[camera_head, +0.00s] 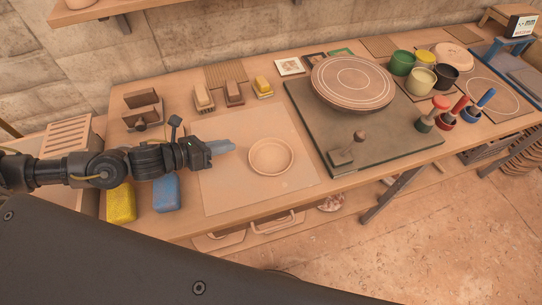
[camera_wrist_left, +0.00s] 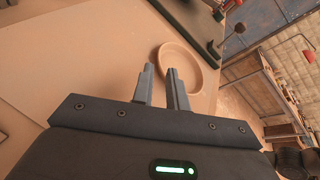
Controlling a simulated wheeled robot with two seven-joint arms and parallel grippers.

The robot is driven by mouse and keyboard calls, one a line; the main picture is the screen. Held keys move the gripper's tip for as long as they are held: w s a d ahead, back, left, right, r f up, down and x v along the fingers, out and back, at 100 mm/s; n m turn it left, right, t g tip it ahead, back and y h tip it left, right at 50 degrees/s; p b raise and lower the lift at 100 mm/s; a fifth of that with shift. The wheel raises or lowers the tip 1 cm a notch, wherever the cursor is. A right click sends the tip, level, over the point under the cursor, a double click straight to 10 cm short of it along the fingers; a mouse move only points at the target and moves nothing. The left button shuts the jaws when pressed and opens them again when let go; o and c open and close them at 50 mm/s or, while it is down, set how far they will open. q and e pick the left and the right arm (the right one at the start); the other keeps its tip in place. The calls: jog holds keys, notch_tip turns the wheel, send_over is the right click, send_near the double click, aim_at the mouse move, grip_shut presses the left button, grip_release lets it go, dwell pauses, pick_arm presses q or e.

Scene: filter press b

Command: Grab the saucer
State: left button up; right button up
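The saucer (camera_head: 271,157) is a small round tan dish with a raised rim. It lies flat on a pale square mat (camera_head: 225,193) at the front of the table. My left gripper (camera_head: 233,146) is to the left of the saucer in the head view, apart from it, its fingers pointing towards it. In the left wrist view the saucer (camera_wrist_left: 185,57) shows just beyond the fingertips, and the right finger overlaps part of it. The left gripper (camera_wrist_left: 161,72) has a narrow gap between its fingers and holds nothing. My right gripper is in neither view.
Yellow (camera_head: 121,203) and blue (camera_head: 166,192) blocks sit below my left arm. Several brushes or stamps stand behind. The mat around the saucer is clear.

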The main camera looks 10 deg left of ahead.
aim_at(260, 141)
pick_arm(q)
jog(key=p+x, duration=0.1)
jog(key=x, duration=0.4)
jog(key=shift+w+d, duration=0.1)
jog(key=shift+d, duration=0.25)
jog(key=shift+p, duration=0.3)
jog(key=p+x, duration=0.1)
jog(key=x, duration=0.1)
jog(key=p+x, duration=0.1)
jog(key=x, duration=0.2)
jog(key=shift+f, duration=0.35)
jog(key=shift+s, duration=0.2)
jog(key=shift+c, duration=0.4)
grip_shut()
